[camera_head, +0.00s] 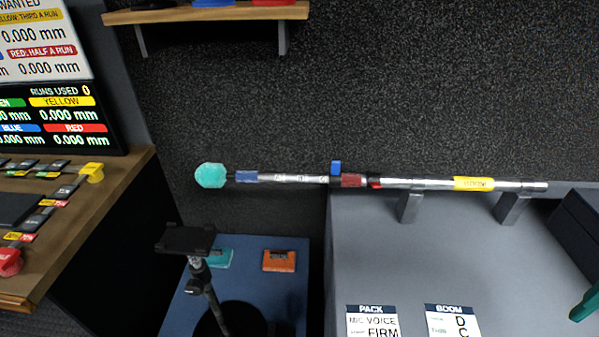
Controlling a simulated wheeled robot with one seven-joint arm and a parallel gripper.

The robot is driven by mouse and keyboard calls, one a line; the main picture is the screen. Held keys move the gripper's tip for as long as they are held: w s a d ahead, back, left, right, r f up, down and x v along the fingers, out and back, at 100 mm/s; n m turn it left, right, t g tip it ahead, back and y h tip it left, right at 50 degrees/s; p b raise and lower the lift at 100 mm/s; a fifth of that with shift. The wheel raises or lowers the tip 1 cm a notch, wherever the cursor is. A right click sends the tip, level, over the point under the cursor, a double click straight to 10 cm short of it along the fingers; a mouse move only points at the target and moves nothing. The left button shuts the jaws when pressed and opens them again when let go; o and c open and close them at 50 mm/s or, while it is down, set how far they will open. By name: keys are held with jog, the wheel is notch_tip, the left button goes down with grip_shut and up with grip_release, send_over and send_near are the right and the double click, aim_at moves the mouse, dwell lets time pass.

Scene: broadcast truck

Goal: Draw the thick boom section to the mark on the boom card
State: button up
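A boom pole lies level across the middle of the view. Its thick silver section (420,184) is at the right, with a yellow label (473,184). A thinner silver section (300,178) runs left from a dark red collar (353,181) to a blue collar (246,176), with a teal foam head (210,175) at the left end. My gripper is not clearly visible.
Two grey supports (409,207) hold the pole at the grey counter (380,265). A pack card (372,322) lies beside the boom card. A stand with a black top (187,239) rises at lower left. A wooden shelf (207,14) overhangs above. A green object (586,303) shows at the right edge.

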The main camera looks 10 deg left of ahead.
jog(key=w+a+r+n, duration=0.4)
jog(key=w+a+n, duration=0.2)
jog(key=w, duration=0.6)
jog(key=w+a+r+n, duration=0.3)
jog(key=w+a+n, duration=0.35)
jog(key=w, duration=0.45)
jog(key=n, duration=1.4)
send_near(350, 175)
notch_tip(350, 175, down, 10)
jog(key=shift+r, duration=0.2)
jog(key=shift+r, duration=0.1)
grip_shut()
